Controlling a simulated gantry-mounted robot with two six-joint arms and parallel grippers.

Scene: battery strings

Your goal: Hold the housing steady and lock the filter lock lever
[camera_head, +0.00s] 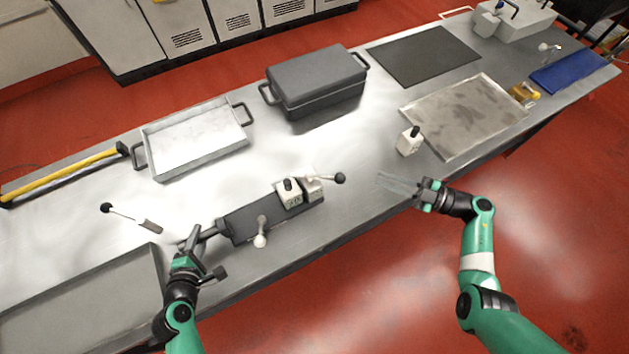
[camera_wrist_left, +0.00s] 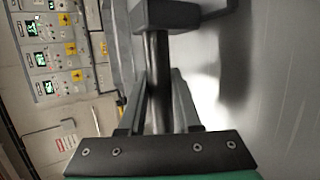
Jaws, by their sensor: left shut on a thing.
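The housing (camera_head: 242,225) is a dark grey block lying on the steel bench, with white fittings on top. A lever with a black ball (camera_head: 340,178) sticks out to the right from its right-end fitting. A short lever with a pale knob (camera_head: 260,240) is on its front side. I cannot tell which is the filter lock lever. My left gripper (camera_head: 190,241) is shut on the housing's left-end handle; the dark handle bar (camera_wrist_left: 159,80) runs between its fingers in the left wrist view. My right gripper (camera_head: 396,184) is right of the black ball, apart from it; its finger gap is unclear.
A shallow metal tray (camera_head: 155,170) and a grey lidded box (camera_head: 318,85) stand behind. A white switch block (camera_head: 408,143) and a flat stained tray (camera_head: 440,130) are at right. A loose black-knobbed lever (camera_head: 125,214) lies left. Bench is clear between housing and right gripper.

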